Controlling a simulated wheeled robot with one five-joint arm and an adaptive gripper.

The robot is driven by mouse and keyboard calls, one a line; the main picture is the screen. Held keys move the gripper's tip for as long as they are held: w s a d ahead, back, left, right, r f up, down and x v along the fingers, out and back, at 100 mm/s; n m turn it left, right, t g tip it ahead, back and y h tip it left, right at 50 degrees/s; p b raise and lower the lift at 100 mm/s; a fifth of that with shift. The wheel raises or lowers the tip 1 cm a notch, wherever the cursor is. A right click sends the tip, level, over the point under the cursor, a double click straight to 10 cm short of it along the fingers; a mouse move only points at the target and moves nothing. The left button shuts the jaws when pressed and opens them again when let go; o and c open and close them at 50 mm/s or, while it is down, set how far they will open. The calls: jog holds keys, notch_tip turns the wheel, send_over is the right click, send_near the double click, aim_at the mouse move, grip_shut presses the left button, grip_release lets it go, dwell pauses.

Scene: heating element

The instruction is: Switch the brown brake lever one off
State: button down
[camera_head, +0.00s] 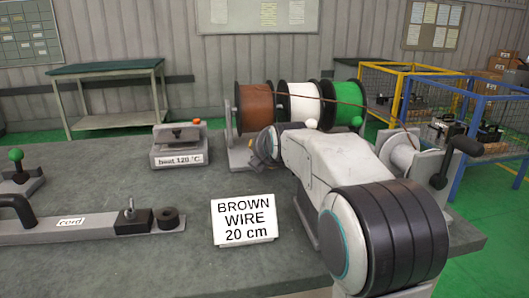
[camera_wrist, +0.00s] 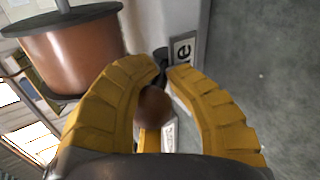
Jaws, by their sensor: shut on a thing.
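The brown brake lever's round brown knob (camera_wrist: 155,104) shows in the wrist view between the two yellow fingers of my gripper (camera_wrist: 164,76). My gripper is shut on this lever, with the fingers curving around both sides of the knob. The brown wire spool (camera_head: 256,106) stands at the back of the table in the head view and also shows at the upper left of the wrist view (camera_wrist: 75,58). In the head view my arm hides the brown lever and the fingers. The white knob (camera_head: 312,125) and green knob (camera_head: 357,121) show beside my arm.
The white spool (camera_head: 299,102) and green spool (camera_head: 344,102) stand right of the brown one. A heating device (camera_head: 178,158) is to the left. A sign reading "BROWN WIRE 20 cm" (camera_head: 244,221) stands in front. A crank (camera_head: 457,153) is at the right.

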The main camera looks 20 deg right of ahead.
jog(key=shift+r, duration=0.2)
jog(key=c, duration=1.6)
grip_release()
jog(key=shift+a, duration=0.15)
jog(key=o, duration=0.5)
jog(key=shift+f, duration=0.15)
jog(key=shift+c, duration=0.2)
jog(key=v, duration=1.2)
